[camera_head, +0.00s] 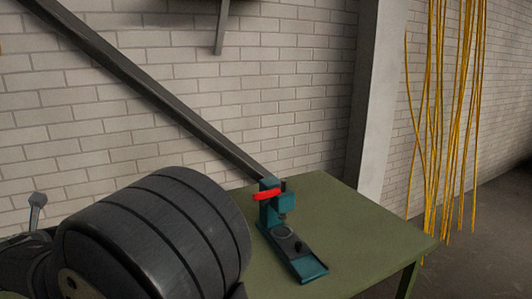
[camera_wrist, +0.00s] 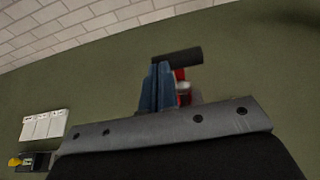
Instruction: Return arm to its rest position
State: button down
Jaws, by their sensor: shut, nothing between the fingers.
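My gripper (camera_wrist: 157,80) shows in the wrist view as two blue-grey fingers side by side, shut with nothing held, beyond a grey bolted bracket. The fingers point toward the green table (camera_wrist: 240,70). Just right of them are red and pale parts, with a short dark cylinder (camera_wrist: 177,57) at the top; I cannot tell what these belong to. I cannot make out my gripper in the head view.
In the head view a teal device (camera_head: 308,268) with a red bar (camera_head: 267,195) stands on the green table (camera_head: 365,235). White panels (camera_wrist: 42,126) and a small yellow item (camera_wrist: 15,162) lie at the wrist view's left. Yellow cables (camera_head: 428,130) hang at right. The table's right side is clear.

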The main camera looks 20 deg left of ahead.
jog(key=w+a+r+v, duration=0.1)
jog(key=r+v, duration=0.1)
jog(key=v, duration=1.1)
jog(key=s+d+f+x, duration=0.1)
jog(key=f+x, duration=0.1)
jog(key=x, duration=1.1)
jog(key=s+d+f+t+y, duration=0.2)
jog(key=s+d+f, duration=0.2)
jog(key=f, duration=0.3)
jog(key=s+d+f+t+y, duration=0.3)
jog(key=s+d+f, duration=0.1)
jog(key=f, duration=0.3)
jog(key=shift+f, duration=0.35)
jog(key=shift+s+d, duration=0.1)
